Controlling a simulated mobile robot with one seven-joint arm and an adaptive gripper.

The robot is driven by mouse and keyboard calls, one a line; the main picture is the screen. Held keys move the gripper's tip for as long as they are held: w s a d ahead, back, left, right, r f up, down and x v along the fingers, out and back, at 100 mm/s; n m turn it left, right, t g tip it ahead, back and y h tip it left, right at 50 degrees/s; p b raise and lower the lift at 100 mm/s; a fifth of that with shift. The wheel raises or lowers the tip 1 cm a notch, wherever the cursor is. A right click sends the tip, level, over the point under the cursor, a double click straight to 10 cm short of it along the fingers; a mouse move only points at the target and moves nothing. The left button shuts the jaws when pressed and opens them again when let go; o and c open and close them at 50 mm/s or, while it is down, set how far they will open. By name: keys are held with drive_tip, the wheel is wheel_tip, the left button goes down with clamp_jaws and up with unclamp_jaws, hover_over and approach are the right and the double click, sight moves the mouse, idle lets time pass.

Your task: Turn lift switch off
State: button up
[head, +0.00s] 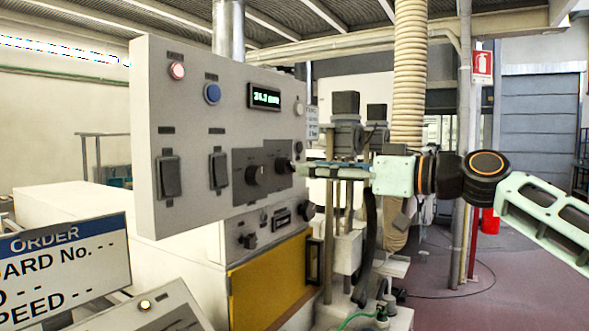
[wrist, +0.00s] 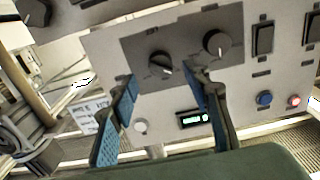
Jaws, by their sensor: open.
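A grey control panel (head: 210,130) carries two black rotary knobs on a darker plate. The right knob (head: 283,165) also shows in the wrist view (wrist: 160,65), which sees the panel upside down. The left knob (head: 255,174) shows there too (wrist: 217,43). Two rocker switches (head: 168,178) (head: 219,170) sit further left. The labels are too small to read, so I cannot tell which is the lift switch. My gripper (head: 300,168) is open at the panel's right side. In the wrist view its fingers (wrist: 160,76) lie either side of the right knob; contact cannot be told.
The panel has a red button (head: 177,71), a blue button (head: 212,93) and a lit green display (head: 264,97). An order sign (head: 65,268) stands at lower left. Machine columns (head: 345,130) stand close behind my gripper. Open floor (head: 470,275) lies to the right.

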sight(294, 167)
drive_tip(key=x, duration=0.5)
drive_tip(key=shift+w+a, duration=0.2)
drive_tip(key=shift+a, duration=0.05)
drive_tip(key=c, duration=1.2)
